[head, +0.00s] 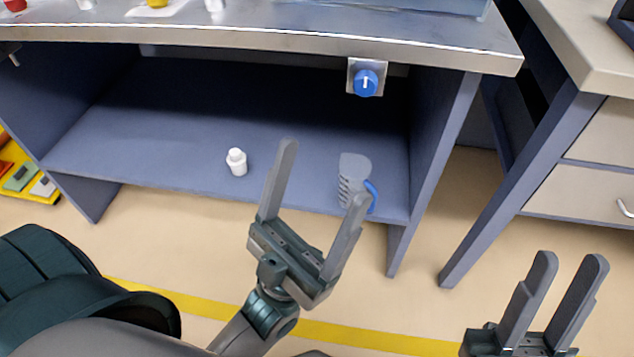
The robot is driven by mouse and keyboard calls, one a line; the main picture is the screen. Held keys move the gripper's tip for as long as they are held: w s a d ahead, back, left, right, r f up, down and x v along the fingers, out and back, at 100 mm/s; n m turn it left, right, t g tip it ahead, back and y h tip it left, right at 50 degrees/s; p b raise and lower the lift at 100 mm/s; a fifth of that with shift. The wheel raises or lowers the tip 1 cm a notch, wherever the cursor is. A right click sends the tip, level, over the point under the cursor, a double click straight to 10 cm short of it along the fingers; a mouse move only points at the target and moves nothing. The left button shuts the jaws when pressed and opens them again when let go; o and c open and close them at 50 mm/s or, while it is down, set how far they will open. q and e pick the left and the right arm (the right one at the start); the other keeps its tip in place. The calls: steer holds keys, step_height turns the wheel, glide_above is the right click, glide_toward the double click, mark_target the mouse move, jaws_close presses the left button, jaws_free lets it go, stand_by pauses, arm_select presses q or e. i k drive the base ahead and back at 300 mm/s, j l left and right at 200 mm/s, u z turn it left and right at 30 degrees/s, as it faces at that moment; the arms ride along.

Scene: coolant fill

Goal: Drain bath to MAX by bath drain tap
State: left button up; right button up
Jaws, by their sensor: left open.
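A blue round knob (366,83) with a white mark sits on a metal plate under the front edge of the bench, right of the middle; it looks like the drain tap. The mark points upward. The bath's level and MAX line are not visible; only the lower edge of a grey-blue body (440,6) shows on the bench top. My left gripper (323,172) is open and empty, below and left of the knob, in front of the lower shelf. My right gripper (570,259) is open and empty at the lower right, apart from the knob.
A measuring jug (354,170) with a blue handle stands on the lower shelf (200,165), partly behind my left gripper. A small white bottle (237,162) stands left of it. A drawer cabinet (590,190) is at the right. Floor in front is clear.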

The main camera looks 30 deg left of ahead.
mark_target(366, 82)
steer(key=k+j, duration=0.7)
steer(key=j+u, duration=0.05)
steer(key=j, duration=0.05)
